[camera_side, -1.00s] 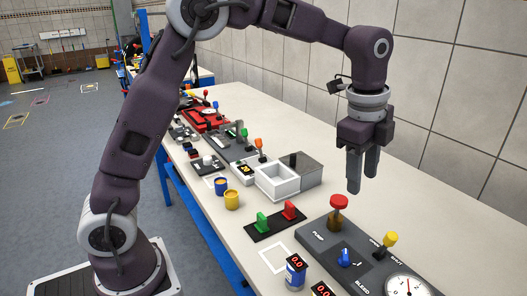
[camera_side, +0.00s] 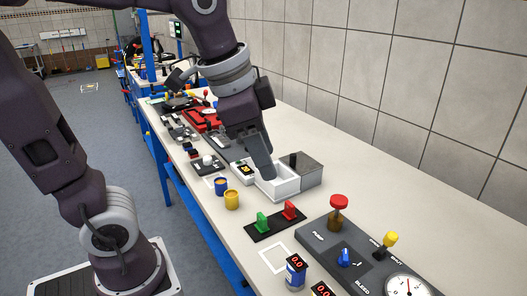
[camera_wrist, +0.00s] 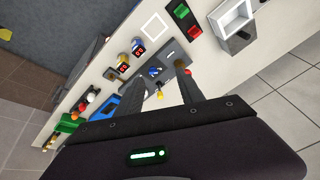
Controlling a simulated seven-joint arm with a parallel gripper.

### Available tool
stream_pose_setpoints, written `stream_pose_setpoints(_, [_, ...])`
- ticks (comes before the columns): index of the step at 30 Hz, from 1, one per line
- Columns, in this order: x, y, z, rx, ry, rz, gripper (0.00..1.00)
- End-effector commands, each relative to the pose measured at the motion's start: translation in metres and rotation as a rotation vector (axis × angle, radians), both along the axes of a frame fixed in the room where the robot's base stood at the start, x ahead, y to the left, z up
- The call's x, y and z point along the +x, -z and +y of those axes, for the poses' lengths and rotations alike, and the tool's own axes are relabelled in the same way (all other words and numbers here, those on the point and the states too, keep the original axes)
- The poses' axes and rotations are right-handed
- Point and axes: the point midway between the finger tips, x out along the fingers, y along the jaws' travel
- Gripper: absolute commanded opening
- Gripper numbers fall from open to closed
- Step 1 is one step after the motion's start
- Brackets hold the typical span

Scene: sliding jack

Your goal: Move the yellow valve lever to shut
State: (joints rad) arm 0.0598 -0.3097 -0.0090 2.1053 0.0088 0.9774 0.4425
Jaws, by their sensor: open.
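The yellow valve lever (camera_side: 390,238) stands on the grey panel (camera_side: 345,262) at the lower right, near labels of which SHUT can be read. A red pump knob (camera_side: 338,202), a blue bleed knob (camera_side: 344,256) and a round gauge (camera_side: 406,287) share the panel. In the wrist view the yellow lever (camera_wrist: 159,95) shows between the fingers, some way beyond them. My gripper (camera_side: 265,176) is above the white box area, to the left of and apart from the lever. In the wrist view its fingers (camera_wrist: 187,88) are spread and empty.
A white open box (camera_side: 277,188) with a grey lid part (camera_side: 306,172) is beneath my gripper. A black strip with green (camera_side: 262,221) and red (camera_side: 289,209) switches lies between box and panel. A tiled wall runs behind the bench.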

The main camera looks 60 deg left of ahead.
Motion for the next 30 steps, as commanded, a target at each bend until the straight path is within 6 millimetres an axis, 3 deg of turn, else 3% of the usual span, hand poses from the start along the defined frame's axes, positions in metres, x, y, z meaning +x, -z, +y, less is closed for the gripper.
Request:
stream_pose_setpoints(7, [-0.001,0.0,0.0,-0.001,-0.005,-0.001,0.43])
stream_pose_setpoints(13, [0.0,0.0,0.0,-0.001,-0.003,0.0,0.04])
stream_pose_setpoints(15, [0.008,0.004,-0.002,0.0,-0.006,0.011,0.0])
stream_pose_setpoints(17, [0.029,0.014,-0.005,-0.004,-0.014,0.04,0.0])
stream_pose_setpoints(20, [0.085,0.046,-0.014,-0.074,-0.032,0.108,0.0])
stream_pose_setpoints(24, [0.157,0.087,-0.019,-0.297,-0.082,0.159,0.0])
stream_pose_setpoints(27, [0.192,0.098,-0.015,-0.452,-0.131,0.154,0.0])
stream_pose_setpoints(30, [0.21,0.1,-0.011,-0.542,-0.159,0.142,0.0])
